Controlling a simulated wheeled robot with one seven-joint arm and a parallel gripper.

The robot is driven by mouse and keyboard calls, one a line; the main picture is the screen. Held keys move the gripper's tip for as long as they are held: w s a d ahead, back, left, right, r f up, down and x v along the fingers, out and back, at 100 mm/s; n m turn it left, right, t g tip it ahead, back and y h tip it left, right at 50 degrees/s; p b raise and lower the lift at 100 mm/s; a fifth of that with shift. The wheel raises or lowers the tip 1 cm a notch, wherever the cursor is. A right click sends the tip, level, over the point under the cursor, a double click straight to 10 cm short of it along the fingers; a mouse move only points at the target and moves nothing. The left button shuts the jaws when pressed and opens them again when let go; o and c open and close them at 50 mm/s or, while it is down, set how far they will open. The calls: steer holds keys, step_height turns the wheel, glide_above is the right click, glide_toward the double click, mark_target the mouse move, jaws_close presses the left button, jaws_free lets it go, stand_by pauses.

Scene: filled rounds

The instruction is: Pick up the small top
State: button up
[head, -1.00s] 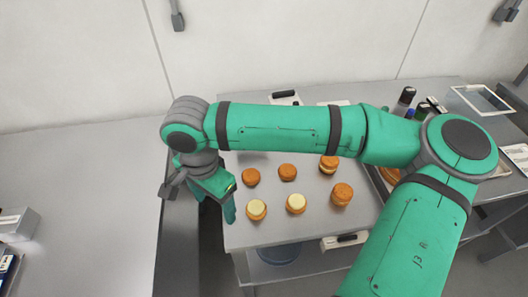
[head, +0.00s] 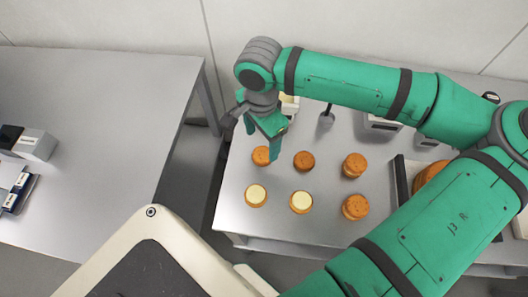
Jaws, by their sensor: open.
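Two plain orange-brown tops lie in the back row on the grey table. The left one (head: 261,157) looks slightly smaller, so I take it as the small top; the middle one is the other top (head: 304,160). In front lie two rounds with pale cream showing, a left round (head: 256,194) and a slightly larger right round (head: 301,201). My gripper (head: 262,138) is open and empty, pointing down close to the left top. Its near finger overlaps that top's edge in the picture; I cannot tell the height gap.
Two taller brown-topped rounds stand at the right, a back one (head: 354,164) and a front one (head: 355,207). A dark-edged tray (head: 401,180) with brown pieces is further right, partly behind my arm. Another grey table (head: 100,130) stands left across a gap.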

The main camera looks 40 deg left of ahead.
mark_target(263, 153)
steer(key=shift+d+f, duration=0.15)
steer(key=shift+f, duration=1.3)
steer(key=shift+d+f, duration=0.1)
steer(key=shift+f, duration=1.35)
steer(key=c, duration=0.9)
